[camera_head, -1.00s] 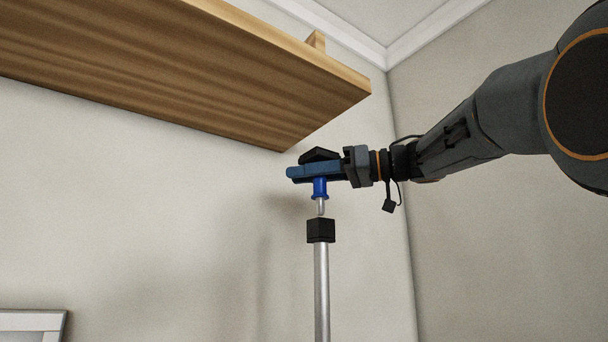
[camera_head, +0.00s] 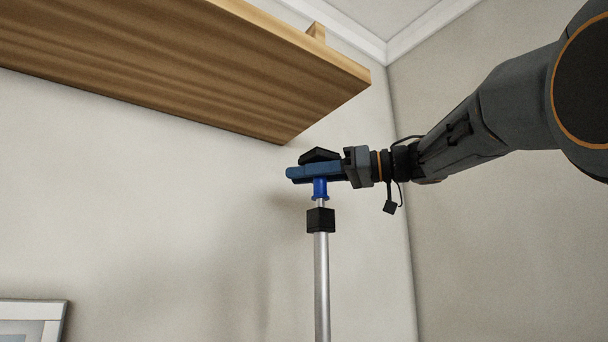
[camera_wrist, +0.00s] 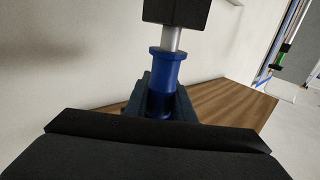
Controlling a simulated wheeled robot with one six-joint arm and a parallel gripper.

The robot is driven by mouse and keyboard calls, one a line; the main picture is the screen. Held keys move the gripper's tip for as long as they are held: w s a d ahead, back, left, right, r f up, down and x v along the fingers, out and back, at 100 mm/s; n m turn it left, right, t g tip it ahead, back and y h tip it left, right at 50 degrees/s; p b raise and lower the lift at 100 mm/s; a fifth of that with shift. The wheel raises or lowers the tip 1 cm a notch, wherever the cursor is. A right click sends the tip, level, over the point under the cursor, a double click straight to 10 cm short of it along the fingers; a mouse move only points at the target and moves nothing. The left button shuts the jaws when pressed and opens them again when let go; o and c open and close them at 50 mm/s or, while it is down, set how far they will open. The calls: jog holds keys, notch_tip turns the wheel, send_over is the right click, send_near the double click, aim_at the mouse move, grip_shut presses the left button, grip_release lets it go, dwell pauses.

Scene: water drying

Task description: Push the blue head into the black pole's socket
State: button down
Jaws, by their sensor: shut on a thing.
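My gripper (camera_head: 310,172) is shut on the blue head (camera_head: 320,188), which hangs upright below the fingers. The blue head also shows in the wrist view (camera_wrist: 164,80), between the dark blue fingers. A short silver pin (camera_head: 320,203) reaches down from its flange to the black socket (camera_head: 320,221) on top of the pole (camera_head: 321,285). Part of the pin shows between flange and socket; its lower end is hidden, seemingly inside the socket. The flange stands apart from the socket's top. In the wrist view the socket (camera_wrist: 176,10) meets the pin in line.
A wooden shelf (camera_head: 200,70) hangs on the wall at the upper left, near and above my gripper. A framed thing (camera_head: 35,315) is at the lower left. The wall behind the pole is bare. Several coloured rods (camera_wrist: 284,45) show at the right of the wrist view.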

jog(key=shift+f+b, duration=0.55)
jog(key=shift+f, duration=0.5)
jog(key=c, duration=1.4)
grip_release()
jog(key=shift+c, duration=0.2)
jog(key=b+v, duration=0.3)
jog(key=v, duration=0.4)
jog(key=shift+d, duration=0.4)
